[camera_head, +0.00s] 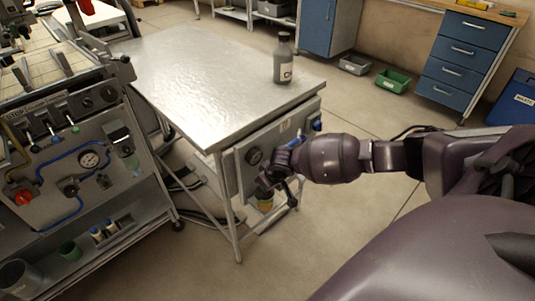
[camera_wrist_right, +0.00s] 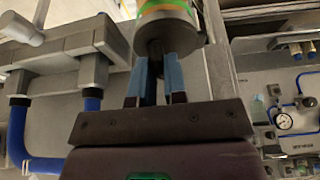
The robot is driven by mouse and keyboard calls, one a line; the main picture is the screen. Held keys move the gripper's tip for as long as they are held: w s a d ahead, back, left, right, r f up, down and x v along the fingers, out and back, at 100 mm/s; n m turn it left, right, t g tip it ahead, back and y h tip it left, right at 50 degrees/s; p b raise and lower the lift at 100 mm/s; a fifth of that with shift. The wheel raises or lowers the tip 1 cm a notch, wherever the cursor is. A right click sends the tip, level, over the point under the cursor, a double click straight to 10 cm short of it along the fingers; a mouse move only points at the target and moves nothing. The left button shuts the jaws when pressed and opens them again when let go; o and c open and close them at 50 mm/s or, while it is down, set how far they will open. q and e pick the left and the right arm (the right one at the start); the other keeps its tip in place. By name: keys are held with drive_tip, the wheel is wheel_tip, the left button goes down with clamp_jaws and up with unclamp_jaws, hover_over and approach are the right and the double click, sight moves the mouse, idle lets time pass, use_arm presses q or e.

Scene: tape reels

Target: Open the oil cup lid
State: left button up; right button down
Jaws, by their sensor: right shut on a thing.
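The oil cup (camera_head: 265,206) shows in the head view as a small amber-banded piece below the grey panel on the table's side, mostly hidden behind my right gripper (camera_head: 270,182). In the right wrist view, the cup (camera_wrist_right: 165,10) is a cylinder with green and orange bands, cut off by the top edge. Its grey metal lid (camera_wrist_right: 170,34) faces my gripper. The blue-padded fingers (camera_wrist_right: 154,82) are shut on a dark knob at the lid's end. Whether the lid is apart from the cup cannot be told. My left gripper is not in view.
The metal table (camera_head: 205,60) carries a grey bottle (camera_head: 283,60). The grey panel (camera_head: 262,150) has a gauge and blue fittings near my wrist. A blue hose (camera_wrist_right: 45,163) runs beside the gripper.

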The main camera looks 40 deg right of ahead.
sight(258, 188)
drive_tip(key=shift+a+r+h+p, duration=0.5)
drive_tip(key=shift+r+h+p, duration=0.4)
drive_tip(key=shift+p, duration=0.45)
drive_tip(key=shift+a+h+p, duration=0.2)
drive_tip(key=shift+h+p, duration=0.3)
drive_tip(key=shift+a+r+n+h+p, duration=0.15)
drive_tip(key=shift+a+n+h+p, duration=0.25)
drive_tip(key=shift+h+p, duration=0.35)
drive_tip(key=h, duration=0.1)
drive_tip(key=a+h+p, duration=0.1)
drive_tip(key=shift+s+a+n+t+h, duration=0.1)
drive_tip(key=shift+a+n+t+h, duration=0.05)
drive_tip(key=shift+n+t+h, duration=0.2)
use_arm(q)
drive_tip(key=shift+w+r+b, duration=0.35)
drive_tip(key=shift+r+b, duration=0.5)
drive_tip(key=shift+b, duration=1.6)
use_arm(e)
drive_tip(key=shift+s+a+f+n+t+h, duration=0.1)
drive_tip(key=shift+a+f+n+t+h, duration=0.45)
drive_tip(key=shift+h, duration=1.2)
drive_tip(key=shift+s+a+f+n+t+h, duration=0.15)
drive_tip(key=shift+a+n+t+h, duration=0.4)
drive_tip(key=shift+a+h, duration=0.85)
drive_tip(key=shift+a+f+n+t+h, duration=0.4)
drive_tip(key=shift+a+n+t+h, duration=0.15)
drive_tip(key=shift+h, duration=1.5)
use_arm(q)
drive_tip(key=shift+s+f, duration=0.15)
